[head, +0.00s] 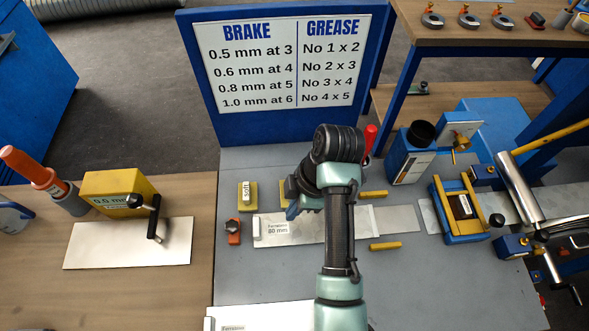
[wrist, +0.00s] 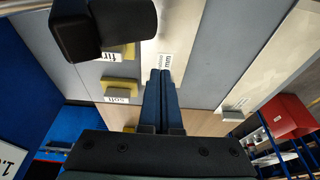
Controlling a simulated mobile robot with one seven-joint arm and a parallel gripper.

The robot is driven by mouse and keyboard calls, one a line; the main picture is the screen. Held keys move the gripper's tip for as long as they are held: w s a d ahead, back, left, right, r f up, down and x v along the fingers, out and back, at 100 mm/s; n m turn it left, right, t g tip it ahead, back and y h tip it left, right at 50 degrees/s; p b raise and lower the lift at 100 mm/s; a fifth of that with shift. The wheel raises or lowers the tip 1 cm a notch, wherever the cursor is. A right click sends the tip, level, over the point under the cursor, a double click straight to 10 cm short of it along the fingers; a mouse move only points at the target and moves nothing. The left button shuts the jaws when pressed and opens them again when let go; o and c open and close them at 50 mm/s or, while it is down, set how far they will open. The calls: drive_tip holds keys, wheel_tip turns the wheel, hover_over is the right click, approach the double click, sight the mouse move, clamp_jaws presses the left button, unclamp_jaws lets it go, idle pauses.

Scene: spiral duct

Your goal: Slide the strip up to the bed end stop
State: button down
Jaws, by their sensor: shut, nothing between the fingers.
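The pale metal strip (head: 345,224) lies flat on the grey bed (head: 290,170), with a label reading 80 mm near its left end. A small upright white piece (head: 257,229) is at that end. Its right part passes behind my arm toward two yellow guide bars (head: 374,194) (head: 385,246). My gripper (head: 292,212) is low over the strip's left part, partly hidden by my arm. In the wrist view my gripper (wrist: 164,72) is shut and empty, its tips by the label on the strip (wrist: 178,28). I cannot tell contact. I cannot clearly identify the end stop.
Yellow blocks marked soft (head: 247,196) and firm (wrist: 118,52) stand beyond the strip. A red clamp (head: 233,232) is at the left. A yellow-and-blue feed unit (head: 460,208) stands right. Another strip (head: 265,318) lies in front.

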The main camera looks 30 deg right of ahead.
sight(265, 227)
drive_tip(key=x, duration=0.3)
drive_tip(key=shift+a+f, duration=0.15)
drive_tip(key=shift+f, duration=0.2)
drive_tip(key=a, duration=0.1)
drive_tip(key=w+a+p, duration=0.1)
drive_tip(key=a, duration=0.1)
drive_tip(key=shift+w+f, duration=0.2)
drive_tip(key=shift+f, duration=0.1)
drive_tip(key=shift+w+a+f+p, duration=0.1)
drive_tip(key=shift+w+a+p, duration=0.15)
drive_tip(key=shift+a, duration=0.2)
drive_tip(key=a, duration=0.1)
drive_tip(key=w+a, duration=0.1)
drive_tip(key=a, duration=0.1)
drive_tip(key=shift+w+p, duration=0.15)
drive_tip(key=shift+p, duration=0.15)
